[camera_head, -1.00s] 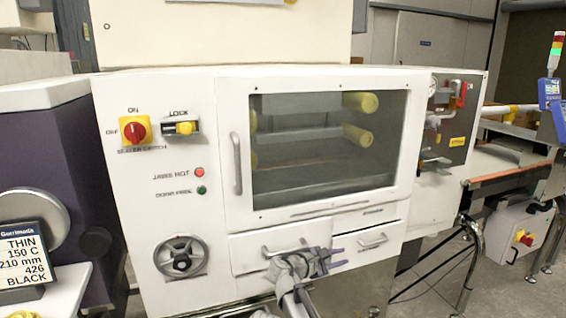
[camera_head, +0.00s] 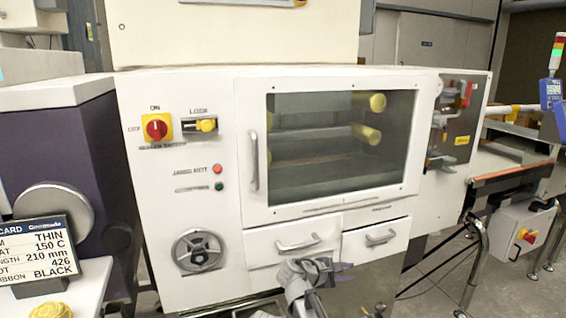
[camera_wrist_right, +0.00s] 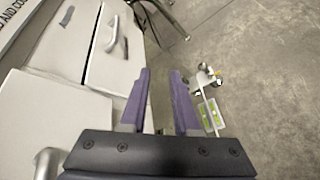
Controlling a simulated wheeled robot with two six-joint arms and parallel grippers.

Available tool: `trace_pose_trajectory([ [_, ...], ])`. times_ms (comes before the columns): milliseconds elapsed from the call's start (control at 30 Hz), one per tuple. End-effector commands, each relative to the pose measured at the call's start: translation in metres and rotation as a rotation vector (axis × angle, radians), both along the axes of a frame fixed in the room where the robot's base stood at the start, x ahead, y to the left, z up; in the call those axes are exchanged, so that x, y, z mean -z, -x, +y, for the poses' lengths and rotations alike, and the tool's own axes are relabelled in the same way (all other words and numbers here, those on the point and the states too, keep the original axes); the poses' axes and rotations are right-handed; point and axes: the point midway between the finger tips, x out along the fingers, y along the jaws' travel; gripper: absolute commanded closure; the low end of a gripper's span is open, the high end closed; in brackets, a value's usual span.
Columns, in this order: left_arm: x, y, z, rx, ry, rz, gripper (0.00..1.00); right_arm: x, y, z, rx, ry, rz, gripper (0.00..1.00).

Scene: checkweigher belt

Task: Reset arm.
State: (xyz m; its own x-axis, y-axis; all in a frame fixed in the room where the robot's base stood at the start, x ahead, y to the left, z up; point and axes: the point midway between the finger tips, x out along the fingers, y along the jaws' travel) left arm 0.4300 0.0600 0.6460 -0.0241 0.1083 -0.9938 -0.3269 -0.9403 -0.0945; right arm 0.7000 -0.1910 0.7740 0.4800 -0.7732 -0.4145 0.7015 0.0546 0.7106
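My right gripper (camera_head: 330,273) is low in front of the white machine (camera_head: 255,225), just below its two drawers. In the right wrist view its two purple fingers (camera_wrist_right: 164,100) stand apart with nothing between them. The drawer handles (camera_head: 298,243) and (camera_wrist_right: 112,35) are beside the gripper, not held. My left gripper is not seen in either view.
The machine has a windowed door (camera_head: 340,140), a red rotary switch (camera_head: 156,128), a yellow lock (camera_head: 205,124) and a handwheel (camera_head: 198,250). A card (camera_head: 38,250) stands at the left. Grey floor (camera_wrist_right: 235,60) is open at the right.

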Motion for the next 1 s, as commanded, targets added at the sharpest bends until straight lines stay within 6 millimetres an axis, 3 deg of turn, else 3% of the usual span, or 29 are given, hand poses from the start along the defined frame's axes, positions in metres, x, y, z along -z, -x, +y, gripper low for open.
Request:
trace_pose_trajectory([
  [367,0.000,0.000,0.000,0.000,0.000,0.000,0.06,0.066,0.077,-0.028,0.294,-0.459,-0.072,0.70],
  [600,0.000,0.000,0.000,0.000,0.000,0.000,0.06,0.112,0.153,-0.017,0.655,-0.884,-0.124,0.70],
  [900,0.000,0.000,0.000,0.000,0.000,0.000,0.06,0.128,0.214,0.018,1.037,-1.239,-0.130,0.70],
  [1000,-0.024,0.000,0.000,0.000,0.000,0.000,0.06,0.104,0.215,0.030,1.035,-1.241,-0.111,0.70],
])
